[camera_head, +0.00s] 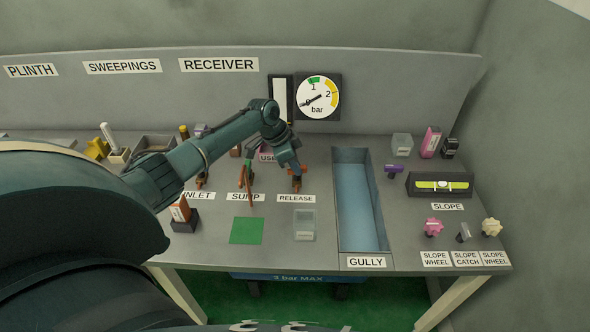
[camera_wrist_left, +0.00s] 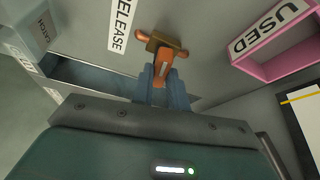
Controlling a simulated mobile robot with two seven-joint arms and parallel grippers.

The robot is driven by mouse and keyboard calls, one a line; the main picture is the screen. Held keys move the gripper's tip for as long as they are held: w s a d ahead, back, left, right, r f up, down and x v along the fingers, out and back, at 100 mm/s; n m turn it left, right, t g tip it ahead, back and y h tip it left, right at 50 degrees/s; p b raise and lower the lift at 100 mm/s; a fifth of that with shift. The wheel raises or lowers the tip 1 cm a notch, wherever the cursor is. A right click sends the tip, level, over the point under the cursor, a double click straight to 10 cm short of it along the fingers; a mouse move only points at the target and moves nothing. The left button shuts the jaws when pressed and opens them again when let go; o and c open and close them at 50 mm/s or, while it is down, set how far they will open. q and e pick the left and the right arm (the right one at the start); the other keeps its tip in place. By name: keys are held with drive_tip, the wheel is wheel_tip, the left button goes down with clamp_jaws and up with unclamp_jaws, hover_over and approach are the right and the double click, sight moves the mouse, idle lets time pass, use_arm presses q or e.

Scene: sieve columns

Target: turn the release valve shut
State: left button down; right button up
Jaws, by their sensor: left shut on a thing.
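The release valve (camera_head: 297,184) stands on the bench behind its RELEASE label (camera_head: 296,199). In the left wrist view it has a brown body (camera_wrist_left: 160,42) with orange-brown ends and an orange handle (camera_wrist_left: 163,66). My left gripper (camera_head: 295,170) reaches down onto the valve from above. In the left wrist view its blue-grey fingers (camera_wrist_left: 163,84) are shut on the orange handle, one on each side. The handle appears to lie across the line of the body; its exact angle is hard to tell. My right gripper is not in view.
A bar gauge (camera_head: 318,97) stands behind, its needle near the low end. The sump valve (camera_head: 246,180) stands left of the release valve. The gully (camera_head: 362,205), a blue-floored trough, lies right. A clear box (camera_head: 304,224) sits in front. A pink USED frame (camera_wrist_left: 275,45) is nearby.

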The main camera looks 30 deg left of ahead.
use_arm(q)
drive_tip(key=shift+f+m+g+b, duration=0.1)
drive_tip(key=shift+m+g+b, duration=0.3)
drive_tip(key=shift+m+b, duration=0.65)
drive_tip(key=shift+m, duration=0.25)
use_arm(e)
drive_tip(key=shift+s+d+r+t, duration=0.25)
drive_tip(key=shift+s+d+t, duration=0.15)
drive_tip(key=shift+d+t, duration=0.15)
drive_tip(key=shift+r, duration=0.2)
use_arm(q)
drive_tip(key=c, duration=1.4)
unclamp_jaws()
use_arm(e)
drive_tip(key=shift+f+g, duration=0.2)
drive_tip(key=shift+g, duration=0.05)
use_arm(q)
drive_tip(key=v, duration=0.4)
drive_tip(key=p+v, duration=0.1)
drive_tip(key=v, duration=0.4)
drive_tip(key=p+v, duration=0.1)
drive_tip(key=v, duration=0.3)
drive_tip(key=shift+w+a, duration=0.1)
drive_tip(key=shift+a, duration=0.2)
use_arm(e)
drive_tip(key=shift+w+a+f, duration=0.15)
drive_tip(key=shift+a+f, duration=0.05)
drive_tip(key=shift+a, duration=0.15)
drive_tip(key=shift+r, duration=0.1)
